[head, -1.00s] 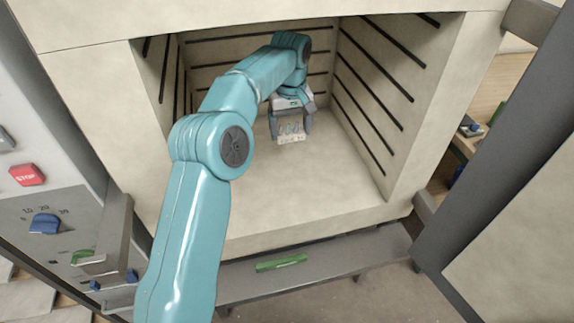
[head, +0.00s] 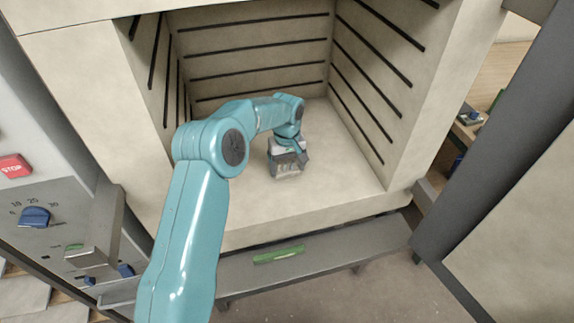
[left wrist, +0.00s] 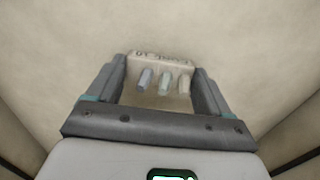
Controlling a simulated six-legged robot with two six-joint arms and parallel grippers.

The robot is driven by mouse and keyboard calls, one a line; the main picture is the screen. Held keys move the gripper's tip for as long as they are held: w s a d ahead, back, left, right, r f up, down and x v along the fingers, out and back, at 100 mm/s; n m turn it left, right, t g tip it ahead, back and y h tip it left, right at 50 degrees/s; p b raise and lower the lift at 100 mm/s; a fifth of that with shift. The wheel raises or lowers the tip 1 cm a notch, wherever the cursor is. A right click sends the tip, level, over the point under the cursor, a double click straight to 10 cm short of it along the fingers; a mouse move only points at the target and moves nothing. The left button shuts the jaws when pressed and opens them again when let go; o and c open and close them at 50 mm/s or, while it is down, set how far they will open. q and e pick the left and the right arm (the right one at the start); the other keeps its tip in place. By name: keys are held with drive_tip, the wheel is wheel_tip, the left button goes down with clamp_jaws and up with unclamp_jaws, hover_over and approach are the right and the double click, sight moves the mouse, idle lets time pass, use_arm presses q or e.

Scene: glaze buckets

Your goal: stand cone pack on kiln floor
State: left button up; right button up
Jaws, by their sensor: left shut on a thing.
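The cone pack is a small pale block with three cones, blue-grey, grey-green and cream. In the left wrist view the cone pack (left wrist: 160,66) sits between the two fingers of my left gripper (left wrist: 157,90), which is shut on it. In the head view my left gripper (head: 287,166) reaches down inside the kiln and partly hides the cone pack (head: 288,172). The pack is low over the pale kiln floor (head: 335,190). I cannot tell whether it touches the floor. My right gripper is not in view.
The kiln chamber has side walls with dark grooves (head: 375,60). The floor to the right of the gripper is clear. The kiln door (head: 510,200) stands open at the right. A grey ledge with a green strip (head: 278,255) runs below the opening. A control panel (head: 55,215) is at the left.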

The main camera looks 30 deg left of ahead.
sight(287, 163)
use_arm(q)
drive_tip(key=shift+s+r, duration=0.15)
drive_tip(key=o, duration=1)
drive_tip(key=shift+f, duration=0.25)
wheel_tip(287, 163, up, 12)
drive_tip(key=shift+r+p, duration=0.25)
drive_tip(key=shift+p, duration=0.1)
drive_tip(key=shift+f, duration=0.1)
